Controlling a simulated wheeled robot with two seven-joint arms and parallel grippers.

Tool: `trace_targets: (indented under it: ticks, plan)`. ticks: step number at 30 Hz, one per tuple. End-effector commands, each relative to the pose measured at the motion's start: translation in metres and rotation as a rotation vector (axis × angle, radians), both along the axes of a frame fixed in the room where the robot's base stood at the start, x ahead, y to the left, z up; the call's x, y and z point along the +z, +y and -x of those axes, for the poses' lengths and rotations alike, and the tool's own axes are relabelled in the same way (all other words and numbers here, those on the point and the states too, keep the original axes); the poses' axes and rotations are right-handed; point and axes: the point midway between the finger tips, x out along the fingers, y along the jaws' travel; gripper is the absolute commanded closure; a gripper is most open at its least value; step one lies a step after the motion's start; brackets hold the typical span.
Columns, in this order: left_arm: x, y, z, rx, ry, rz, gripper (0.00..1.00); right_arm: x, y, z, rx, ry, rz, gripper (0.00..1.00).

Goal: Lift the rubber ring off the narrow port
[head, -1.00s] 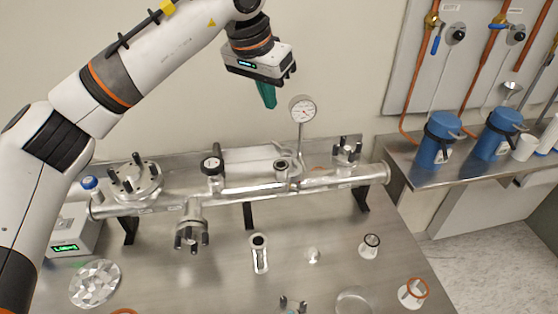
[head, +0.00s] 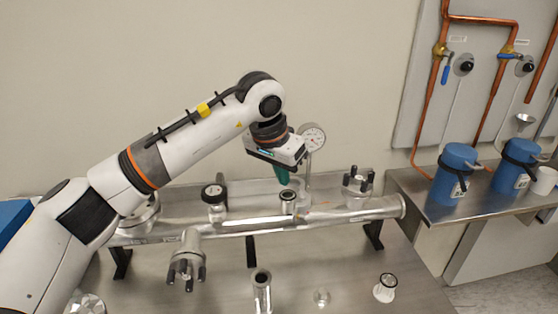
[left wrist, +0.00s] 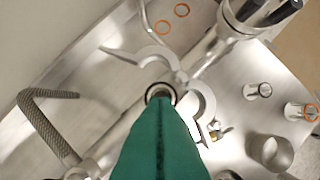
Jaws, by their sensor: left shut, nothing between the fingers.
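The narrow port (head: 288,204) is a short metal stub on top of the horizontal steel tube, in front of the gauge. A dark rubber ring (head: 288,194) shows at its top; in the left wrist view the dark ring (left wrist: 161,86) circles the port mouth, partly hidden by my green fingers. My left gripper (head: 283,182) is shut and empty, its green fingertips pointing down just above and behind the port. In the left wrist view the left gripper (left wrist: 158,102) overlaps the near side of the port mouth. I cannot tell whether it touches the ring. My right gripper is not in view.
A dial gauge (head: 312,137) stands close behind the gripper. A black-topped fitting (head: 215,198) is left of the port, and a clamped flange (head: 357,186) is right. Opened silver clamp halves (left wrist: 158,45) lie around the port.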

Motion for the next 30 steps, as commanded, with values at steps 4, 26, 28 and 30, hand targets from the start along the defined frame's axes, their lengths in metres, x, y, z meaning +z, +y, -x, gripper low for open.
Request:
trace_targets:
  ticks: [4,26,28,30]
  plan:
    - [-0.021,-0.004,-0.006,-0.001,0.003,0.000,1.00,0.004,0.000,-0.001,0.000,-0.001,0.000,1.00]
    - [-0.037,0.005,0.005,-0.001,-0.005,0.000,1.00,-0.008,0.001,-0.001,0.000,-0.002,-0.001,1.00]
    - [-0.036,0.008,0.009,0.001,-0.003,-0.001,1.00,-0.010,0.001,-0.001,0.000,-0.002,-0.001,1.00]
    - [-0.036,0.008,0.012,-0.001,-0.001,-0.001,1.00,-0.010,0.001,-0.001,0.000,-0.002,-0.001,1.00]
